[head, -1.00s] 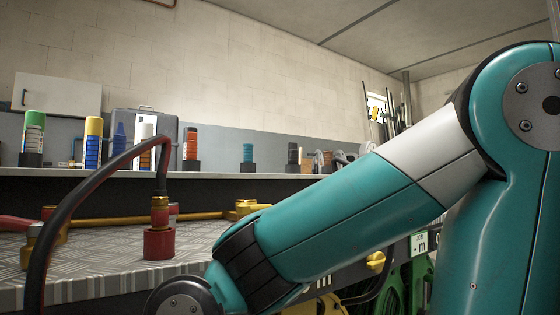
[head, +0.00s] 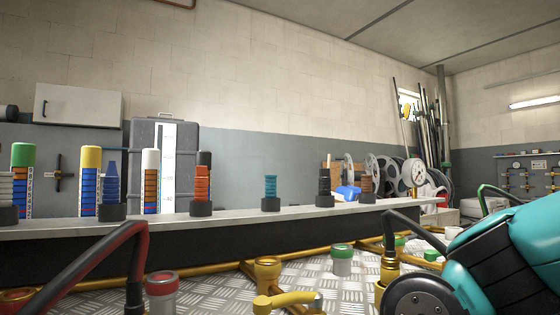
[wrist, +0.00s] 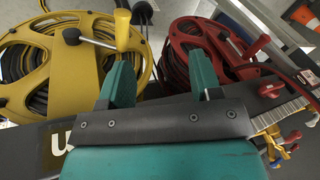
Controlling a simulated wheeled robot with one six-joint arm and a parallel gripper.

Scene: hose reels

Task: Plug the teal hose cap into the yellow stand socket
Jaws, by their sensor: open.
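My gripper (wrist: 161,72) is open and empty in the wrist view, its two teal fingers spread above a yellow and a red hose reel. On the shelf in the head view, a teal ribbed piece (head: 271,186) stands upright in a black base; I cannot tell whether it is the hose cap. A yellow socket-like piece (head: 380,294) stands on the bench at the right, under a dark hose's brass end (head: 389,268); I cannot tell whether that end sits in it. My gripper is far from touching either piece. My arm covers the lower right.
A red-rimmed socket (head: 161,292) and a green-rimmed one (head: 343,262) stand on the tread-plate bench among brass pipes. A yellow tap (head: 287,302) is at the front. The yellow reel (wrist: 70,66) and red reel (wrist: 190,50) lie below my gripper.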

